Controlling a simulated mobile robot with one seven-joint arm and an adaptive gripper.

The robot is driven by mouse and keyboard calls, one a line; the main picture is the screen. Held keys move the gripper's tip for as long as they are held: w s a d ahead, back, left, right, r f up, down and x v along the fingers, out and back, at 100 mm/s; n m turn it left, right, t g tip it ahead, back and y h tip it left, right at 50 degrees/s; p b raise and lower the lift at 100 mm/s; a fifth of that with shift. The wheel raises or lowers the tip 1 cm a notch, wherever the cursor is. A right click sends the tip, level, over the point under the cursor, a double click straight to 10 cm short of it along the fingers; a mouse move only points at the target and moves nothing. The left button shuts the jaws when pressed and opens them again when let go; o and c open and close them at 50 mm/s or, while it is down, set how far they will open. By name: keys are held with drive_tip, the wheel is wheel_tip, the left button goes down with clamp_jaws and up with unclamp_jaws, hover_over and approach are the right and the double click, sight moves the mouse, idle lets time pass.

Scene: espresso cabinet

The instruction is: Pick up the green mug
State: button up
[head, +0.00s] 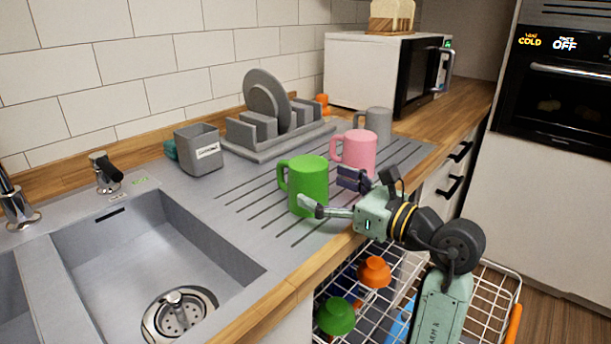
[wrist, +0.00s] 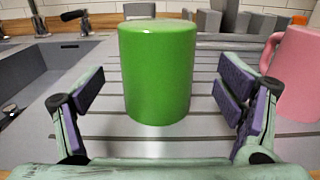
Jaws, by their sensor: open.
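My gripper (head: 330,194) is open at drainboard height on the near right side of the mug. In the wrist view my gripper (wrist: 158,108) has one finger to each side of the mug, with a visible gap on both sides. Nothing is held.
A pink mug (head: 355,151) stands close behind and right of my gripper, beside the right finger in the wrist view. A grey mug (head: 376,124) and dish rack (head: 275,139) are behind. The sink (head: 165,260) is left. An open dishwasher rack (head: 487,290) lies below.

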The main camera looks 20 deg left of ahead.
sight(306, 178)
drive_tip(key=x, duration=0.2)
drive_tip(key=p+x, duration=0.1)
drive_tip(key=x, duration=0.1)
drive_tip(key=shift+s+a+r, duration=0.1)
drive_tip(key=shift+s+r, duration=0.05)
drive_tip(key=shift+r, duration=0.1)
drive_tip(key=shift+w+a+f+p, duration=0.2)
drive_tip(key=shift+a+p, duration=0.1)
drive_tip(key=shift+a, duration=0.1)
drive_tip(key=shift+c, duration=0.5)
drive_tip(key=shift+r, duration=0.1)
drive_tip(key=c, duration=1.4)
